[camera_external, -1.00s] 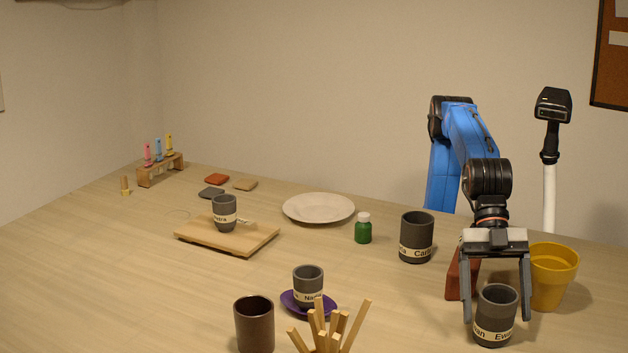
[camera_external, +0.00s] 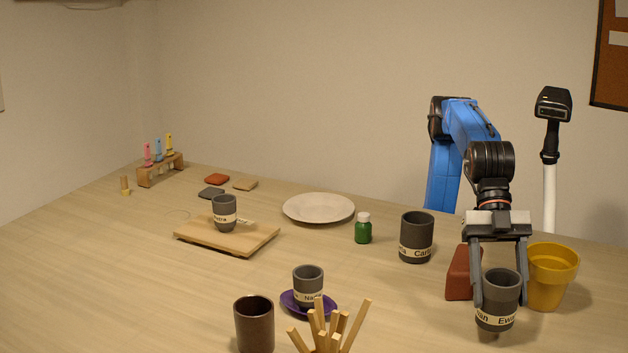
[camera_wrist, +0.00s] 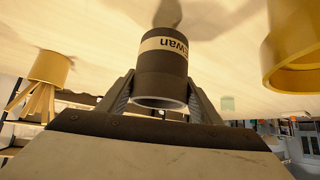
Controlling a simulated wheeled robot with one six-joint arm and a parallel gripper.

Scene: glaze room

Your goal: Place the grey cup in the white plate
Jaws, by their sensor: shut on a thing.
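My gripper (camera_external: 497,300) is shut on a grey cup (camera_external: 500,290) with a pale name band ending in "Ewan" or similar. The cup is upright and looks slightly above the table. It also shows between the fingers in the wrist view (camera_wrist: 163,75). The white plate (camera_external: 318,208) lies empty at the back middle of the table, far to the left of my gripper. Other grey cups with name bands stand elsewhere: one (camera_external: 416,238) right of the green bottle, one (camera_external: 308,286) on a purple saucer (camera_external: 325,310), and one (camera_external: 224,212) on a wooden board (camera_external: 245,241).
A yellow pot (camera_external: 552,275) and a reddish-brown block (camera_external: 459,275) stand close to my gripper. A green bottle (camera_external: 363,229) stands right of the plate. A dark brown cup (camera_external: 254,325) and a bundle of wooden sticks (camera_external: 328,335) are at the front. The middle table is mostly clear.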

